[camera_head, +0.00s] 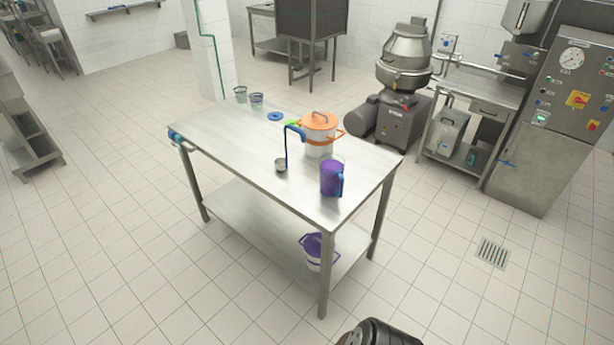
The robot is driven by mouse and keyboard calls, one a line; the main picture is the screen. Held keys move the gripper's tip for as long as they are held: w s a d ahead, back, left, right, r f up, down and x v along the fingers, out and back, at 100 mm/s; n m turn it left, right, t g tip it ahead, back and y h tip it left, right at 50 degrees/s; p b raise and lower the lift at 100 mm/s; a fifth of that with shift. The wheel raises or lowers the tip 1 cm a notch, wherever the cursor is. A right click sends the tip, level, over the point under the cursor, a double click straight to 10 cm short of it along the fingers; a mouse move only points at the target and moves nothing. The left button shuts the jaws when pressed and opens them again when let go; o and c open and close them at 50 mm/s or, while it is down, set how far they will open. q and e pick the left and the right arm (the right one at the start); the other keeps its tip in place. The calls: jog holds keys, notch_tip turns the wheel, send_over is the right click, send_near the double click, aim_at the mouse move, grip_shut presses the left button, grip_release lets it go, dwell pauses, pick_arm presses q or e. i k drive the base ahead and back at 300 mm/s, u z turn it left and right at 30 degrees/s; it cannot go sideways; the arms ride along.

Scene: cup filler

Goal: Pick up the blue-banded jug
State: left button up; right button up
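A purple jug (332,178) with a blue handle stands upright on the steel table (225,150), near its front right corner. It is the only jug I can make out, and a separate blue band on it is too small to tell. My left gripper is out of view. A dark part of my own body shows at the bottom edge, right of the middle. No gripper fingers show, and nothing of mine touches the jug.
Left of the jug are a ladle (281,165) with a blue hooked handle and a white pot with an orange lid (319,120). Two cups (256,100) and a blue disc (275,116) are at the back. A purple-handled bucket (315,255) sits on the lower shelf.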

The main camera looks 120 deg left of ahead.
aim_at(331, 166)
jog(key=u, duration=1.35)
jog(key=k, duration=0.15)
jog(key=u, duration=0.35)
jog(key=i, duration=2.85)
jog(key=u, duration=2)
